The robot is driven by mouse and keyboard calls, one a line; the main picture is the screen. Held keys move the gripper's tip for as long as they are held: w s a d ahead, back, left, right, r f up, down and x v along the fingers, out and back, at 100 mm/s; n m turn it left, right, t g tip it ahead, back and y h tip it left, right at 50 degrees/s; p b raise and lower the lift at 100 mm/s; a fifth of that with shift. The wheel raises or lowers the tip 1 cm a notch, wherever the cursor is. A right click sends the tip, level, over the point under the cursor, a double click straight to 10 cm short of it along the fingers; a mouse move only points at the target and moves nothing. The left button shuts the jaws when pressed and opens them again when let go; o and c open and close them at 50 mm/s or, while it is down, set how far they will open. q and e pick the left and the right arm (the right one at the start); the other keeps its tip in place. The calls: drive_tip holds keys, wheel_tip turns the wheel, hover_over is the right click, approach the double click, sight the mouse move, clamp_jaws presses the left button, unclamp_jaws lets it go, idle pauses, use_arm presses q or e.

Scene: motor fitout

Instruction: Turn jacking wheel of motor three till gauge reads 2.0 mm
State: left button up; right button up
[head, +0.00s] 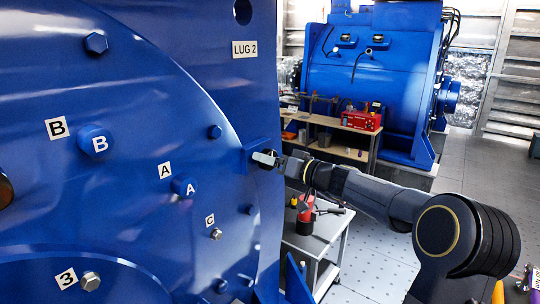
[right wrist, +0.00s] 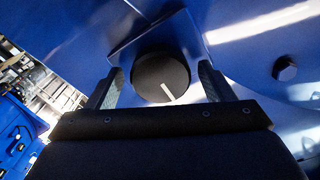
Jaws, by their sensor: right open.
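The big blue motor (head: 120,200) fills the left of the head view, with a "3" label (head: 66,279) at its lower left. A black round wheel (right wrist: 158,70) with a white index line sits on a blue bracket, seen in the right wrist view. My right gripper (right wrist: 160,80) is open, its two fingers on either side of the wheel; I cannot tell whether they touch it. In the head view the right gripper (head: 268,158) is at the bracket (head: 256,150) on the motor's right edge and largely hides the wheel. No gauge reading is legible. My left gripper is not in view.
Labelled blue plugs A (head: 184,187) and B (head: 97,142) and several bolts stand out from the motor face. A low bench (head: 310,236) with tools stands below my right arm. Another blue motor (head: 365,85) and a workbench stand behind.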

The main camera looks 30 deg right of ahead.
drive_tip(key=shift+w+a, duration=0.15)
drive_tip(key=shift+w, duration=0.2)
